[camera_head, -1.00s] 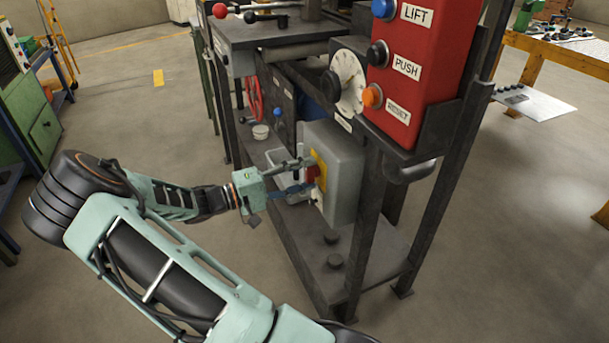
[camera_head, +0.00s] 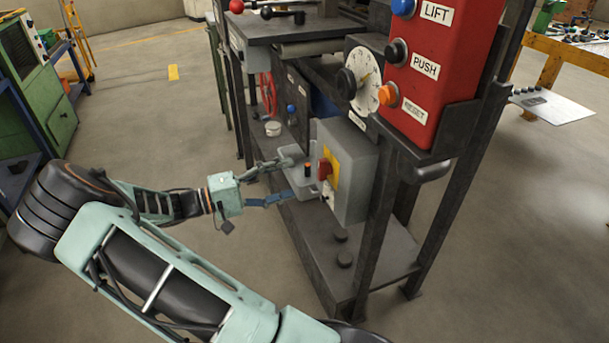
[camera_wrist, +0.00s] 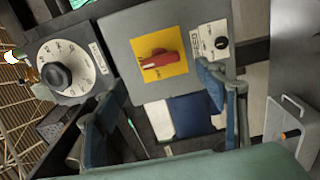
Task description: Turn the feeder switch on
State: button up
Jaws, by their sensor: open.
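A grey switch box (camera_head: 350,190) is mounted on the dark machine frame. Its face has a yellow plate with a red rotary handle (camera_head: 324,169); the wrist view shows the handle (camera_wrist: 160,60) lying roughly lengthwise across the picture. Beside the plate is a white label with a small black knob (camera_wrist: 221,43); its lettering is too small to read surely. My gripper (camera_head: 283,180) is open and empty, in front of the box, with a gap between its fingertips and the handle. In the wrist view the spread fingers (camera_wrist: 160,105) sit below the handle.
A red button panel (camera_head: 430,70) and a white dial (camera_head: 363,80) stand above the box.

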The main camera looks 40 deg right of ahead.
jog(key=shift+v, duration=1.7)
